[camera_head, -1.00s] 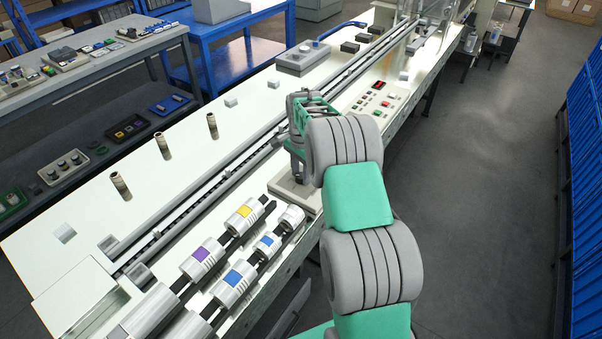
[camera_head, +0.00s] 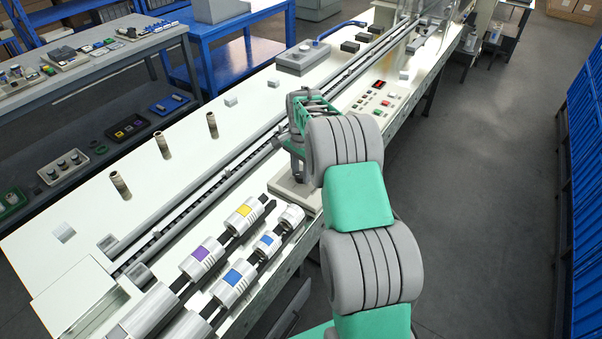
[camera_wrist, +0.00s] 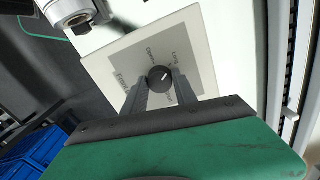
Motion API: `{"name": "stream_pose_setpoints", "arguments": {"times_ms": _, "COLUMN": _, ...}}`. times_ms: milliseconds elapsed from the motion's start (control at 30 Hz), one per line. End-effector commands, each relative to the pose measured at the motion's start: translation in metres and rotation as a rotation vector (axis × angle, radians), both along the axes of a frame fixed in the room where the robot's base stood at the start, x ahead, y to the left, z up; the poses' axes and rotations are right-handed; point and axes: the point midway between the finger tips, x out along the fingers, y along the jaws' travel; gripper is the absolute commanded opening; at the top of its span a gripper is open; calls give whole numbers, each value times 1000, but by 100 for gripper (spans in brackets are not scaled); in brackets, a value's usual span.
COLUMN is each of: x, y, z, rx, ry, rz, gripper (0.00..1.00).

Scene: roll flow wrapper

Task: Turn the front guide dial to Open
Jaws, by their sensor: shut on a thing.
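The front guide dial (camera_wrist: 159,79) is a small dark round knob on a light plate with a grey label panel (camera_wrist: 190,45) in the wrist view. Words are printed around the knob, but they are small and tilted. My gripper (camera_wrist: 160,88) is shut on the dial, with one dark finger on each side of it. In the head view my arm hides the dial and most of the fingers. The dial's plate shows its edge below my wrist (camera_head: 283,190).
Several rollers with coloured bands, one of them yellow (camera_head: 244,211), lie in front of the plate. A long rail (camera_head: 215,178) runs along the machine behind it. A button panel (camera_head: 378,100) sits farther along. Three upright pegs stand on the white top.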

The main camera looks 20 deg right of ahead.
Motion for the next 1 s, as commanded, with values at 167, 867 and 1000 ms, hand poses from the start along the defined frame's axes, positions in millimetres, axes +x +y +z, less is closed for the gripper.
{"name": "stream_pose_setpoints", "arguments": {"times_ms": 167, "x": 0, "y": 0, "z": -1, "rx": 0, "ry": -1, "rz": 121, "gripper": 0}}
{"name": "stream_pose_setpoints", "arguments": {"times_ms": 867, "x": 0, "y": 0, "z": 0, "rx": 0, "ry": -1, "rz": 751, "gripper": 0}}
{"name": "stream_pose_setpoints", "arguments": {"times_ms": 1000, "x": 0, "y": 0, "z": 0, "rx": -1, "ry": -2, "rz": 841, "gripper": 0}}
